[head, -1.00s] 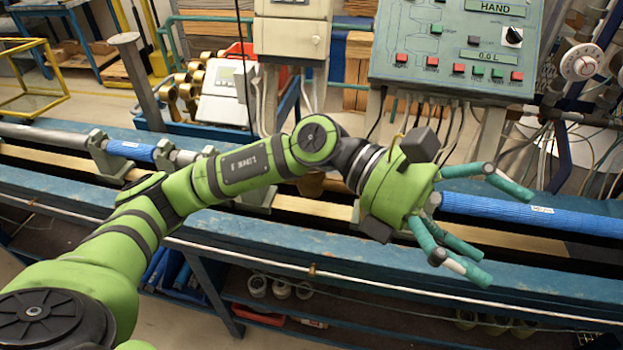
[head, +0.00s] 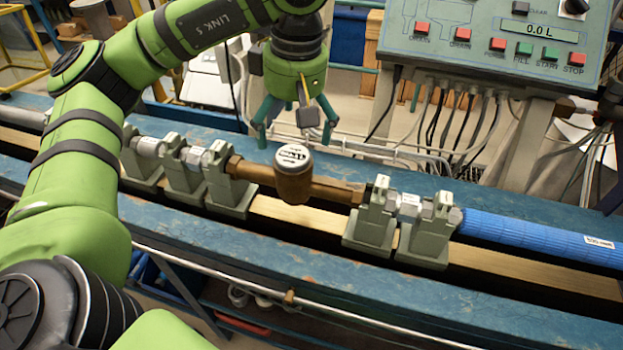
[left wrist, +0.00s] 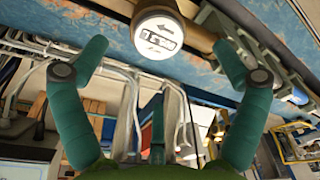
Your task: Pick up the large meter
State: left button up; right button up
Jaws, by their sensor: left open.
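The large meter (head: 293,176) is a brown, bronze-coloured body with a round white-faced top. It sits upright in line between grey-green clamp stands on the bench, with brown pipe ends on both sides. My left gripper (head: 297,135) hangs just behind and above the meter, fingers pointing down and spread open, empty. In the left wrist view the meter's white dial (left wrist: 159,36) with an arrow and lettering shows at top centre, beyond and between the two teal fingers (left wrist: 165,55). The fingers do not touch it. My right gripper is not in view.
Clamp stands (head: 232,183) flank the meter on the left and more stands (head: 372,217) on the right. A blue pipe (head: 530,237) runs off to the right. A control panel (head: 490,45) with buttons and cables stands behind. The blue bench front (head: 250,260) is clear.

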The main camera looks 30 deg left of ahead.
aim_at(292, 156)
pick_arm(q)
jog(key=shift+s+f, duration=0.15)
jog(key=shift+f, duration=0.35)
jog(key=shift+a+f+p, duration=0.1)
jog(key=shift+f+p, duration=0.25)
jog(key=shift+f, duration=0.55)
notch_tip(292, 156, down, 4)
jog(key=shift+a+f+p, duration=0.1)
jog(key=shift+f+p, duration=0.15)
jog(key=shift+p, duration=0.6)
jog(key=shift+f, duration=0.3)
jog(key=c, duration=1.7)
jog(key=shift+r, duration=0.15)
jog(key=shift+c, duration=0.2)
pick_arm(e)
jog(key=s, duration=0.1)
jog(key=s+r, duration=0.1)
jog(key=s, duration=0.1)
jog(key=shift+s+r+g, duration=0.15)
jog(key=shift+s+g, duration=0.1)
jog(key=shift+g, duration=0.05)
